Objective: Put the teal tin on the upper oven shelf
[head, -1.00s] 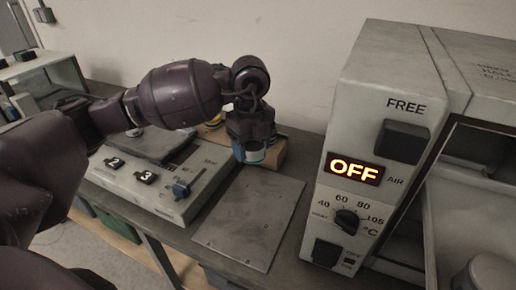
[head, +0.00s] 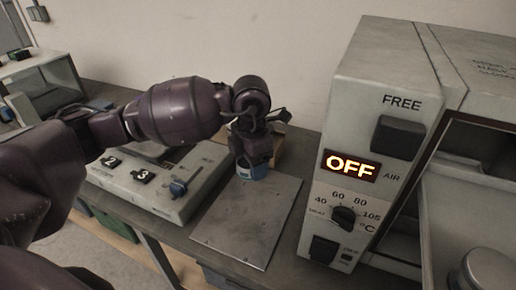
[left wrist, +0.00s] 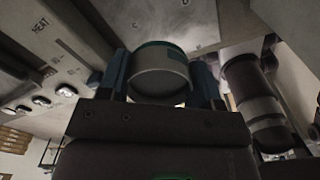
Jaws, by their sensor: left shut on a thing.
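The teal tin (head: 252,173) is a short round can, held in my left gripper (head: 253,162) over the back part of the grey metal plate. In the left wrist view the tin (left wrist: 160,72) sits between the two fingers, its teal band at the top edge. The head view does not clearly show whether it touches the plate. The oven (head: 345,110) stands at the right, its lit display reading OFF. The oven opening (head: 465,150) shows at the far right; the upper shelf cannot be made out clearly. My right gripper is not in view.
The grey plate (head: 245,225) lies bare on the bench before the oven.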

